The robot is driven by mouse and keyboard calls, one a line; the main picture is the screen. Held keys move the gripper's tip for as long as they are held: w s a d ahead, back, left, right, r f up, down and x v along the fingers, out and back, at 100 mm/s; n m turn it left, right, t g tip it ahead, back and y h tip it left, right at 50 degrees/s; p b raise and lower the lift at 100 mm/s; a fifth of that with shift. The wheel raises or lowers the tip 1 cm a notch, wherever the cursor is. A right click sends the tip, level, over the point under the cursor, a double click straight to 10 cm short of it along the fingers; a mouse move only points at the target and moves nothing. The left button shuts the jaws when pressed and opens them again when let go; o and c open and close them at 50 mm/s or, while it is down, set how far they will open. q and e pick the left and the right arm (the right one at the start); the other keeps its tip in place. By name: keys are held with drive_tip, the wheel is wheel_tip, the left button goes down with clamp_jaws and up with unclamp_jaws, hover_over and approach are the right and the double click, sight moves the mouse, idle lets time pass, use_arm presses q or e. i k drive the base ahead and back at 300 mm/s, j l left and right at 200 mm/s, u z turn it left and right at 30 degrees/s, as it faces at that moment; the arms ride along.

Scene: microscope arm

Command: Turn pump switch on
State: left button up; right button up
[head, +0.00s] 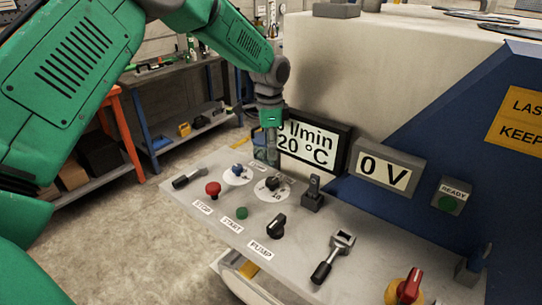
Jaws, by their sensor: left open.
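The pump switch (276,226) is a black rotary knob on the grey control panel (190,222), just above the PUMP label (261,250). My left gripper (267,160) points down from the green arm over the back of the panel, in front of the flow and temperature display (315,142). It is open and appears empty, behind the pump switch and apart from it. Its fingertips are small and hard to make out. My right gripper is not in view.
A red stop button (212,188) and a green start button (241,212) sit left of the pump switch. Black and blue dials (237,169) stand behind. A black-handled lever (332,257) and a red switch (410,285) lie to the right. The voltage display (387,172) reads 0 V.

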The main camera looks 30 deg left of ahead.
sight(276, 229)
drive_tip(key=k, duration=1)
